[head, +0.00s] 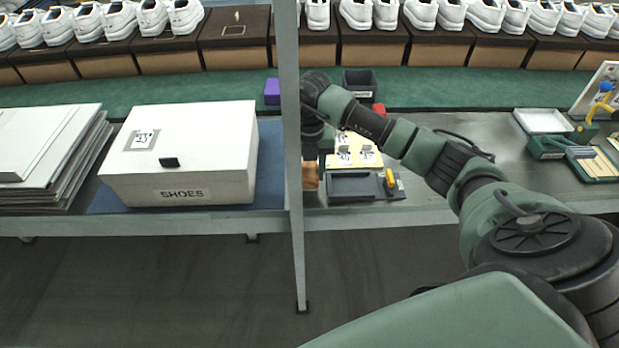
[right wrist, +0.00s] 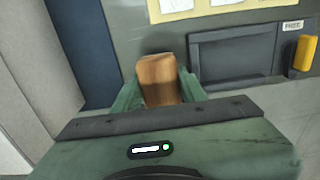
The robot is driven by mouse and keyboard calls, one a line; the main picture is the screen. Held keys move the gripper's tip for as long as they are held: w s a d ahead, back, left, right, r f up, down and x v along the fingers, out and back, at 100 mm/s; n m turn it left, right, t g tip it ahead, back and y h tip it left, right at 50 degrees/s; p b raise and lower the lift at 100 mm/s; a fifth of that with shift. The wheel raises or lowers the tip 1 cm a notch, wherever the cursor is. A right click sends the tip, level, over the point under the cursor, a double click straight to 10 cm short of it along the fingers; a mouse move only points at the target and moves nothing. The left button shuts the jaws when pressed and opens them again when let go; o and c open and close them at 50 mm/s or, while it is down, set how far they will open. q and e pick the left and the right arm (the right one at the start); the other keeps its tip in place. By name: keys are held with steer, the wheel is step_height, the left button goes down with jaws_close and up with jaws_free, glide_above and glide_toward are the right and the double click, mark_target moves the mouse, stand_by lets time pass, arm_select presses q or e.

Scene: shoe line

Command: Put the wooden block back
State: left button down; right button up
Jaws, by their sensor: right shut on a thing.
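The wooden block (right wrist: 158,80) is brown and stands between the two green fingers of my right gripper (right wrist: 157,92) in the right wrist view. The fingers are shut on it. In the head view the block (head: 310,178) shows partly, below my right gripper (head: 311,162) and just right of the grey post. It is near the front edge of the table, left of a dark grey tray (head: 350,187). The tray also shows in the right wrist view (right wrist: 237,52), to the right of the block. I cannot tell the block's height above the table. My left gripper is not in view.
The grey post (head: 291,120) stands close left of the gripper. A white shoe box (head: 185,170) sits on a blue mat left of it. Yellow cards (head: 368,157) lie behind the tray, and a yellow object (head: 390,179) is at its right end. A black bin (head: 360,84) is behind.

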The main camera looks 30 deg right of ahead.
mark_target(309, 179)
step_height(309, 179, down, 3)
steer(key=shift+r, duration=0.1)
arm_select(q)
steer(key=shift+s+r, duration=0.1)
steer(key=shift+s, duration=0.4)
arm_select(e)
steer(key=shift+f, duration=0.25)
steer(key=o, duration=0.9)
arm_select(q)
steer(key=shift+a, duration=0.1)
arm_select(e)
steer(key=shift+r, duration=0.25)
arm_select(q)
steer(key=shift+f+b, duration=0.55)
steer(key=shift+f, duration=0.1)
arm_select(e)
step_height(309, 179, up, 12)
steer(key=shift+f, duration=0.1)
steer(key=shift+s+f, duration=0.1)
